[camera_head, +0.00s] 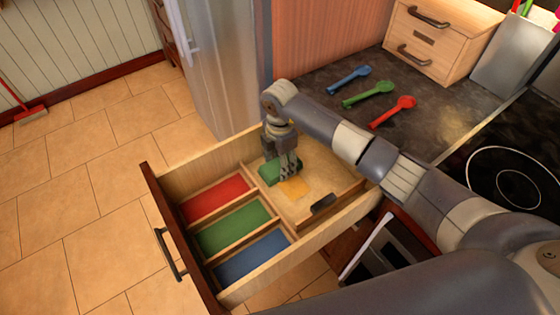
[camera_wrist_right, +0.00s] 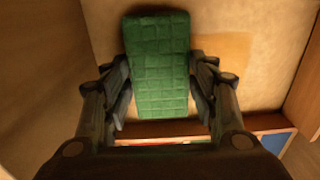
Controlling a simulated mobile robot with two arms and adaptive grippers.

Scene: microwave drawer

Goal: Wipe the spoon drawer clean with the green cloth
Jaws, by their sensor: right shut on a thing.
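The spoon drawer (camera_head: 180,178) is pulled open, with red (camera_head: 215,199), green (camera_head: 233,227) and blue (camera_head: 252,255) lined compartments and a larger bare wooden section (camera_head: 325,165). My right gripper (camera_head: 290,178) points down into the wooden section, shut on the green cloth (camera_head: 270,172). In the right wrist view the cloth (camera_wrist_right: 160,65) is a quilted green block between the fingers (camera_wrist_right: 160,90). A yellow-orange stain (camera_head: 295,187) lies on the wood beside the cloth; in the wrist view the stain (camera_wrist_right: 222,55) shows at its right, partly covered. My left gripper is out of view.
Blue (camera_head: 348,79), green (camera_head: 368,94) and red (camera_head: 393,111) spoons lie apart on the dark counter (camera_head: 440,120). A small wooden cabinet (camera_head: 440,40) stands behind them. A hob (camera_head: 510,165) is at right. The drawer walls surround my right gripper.

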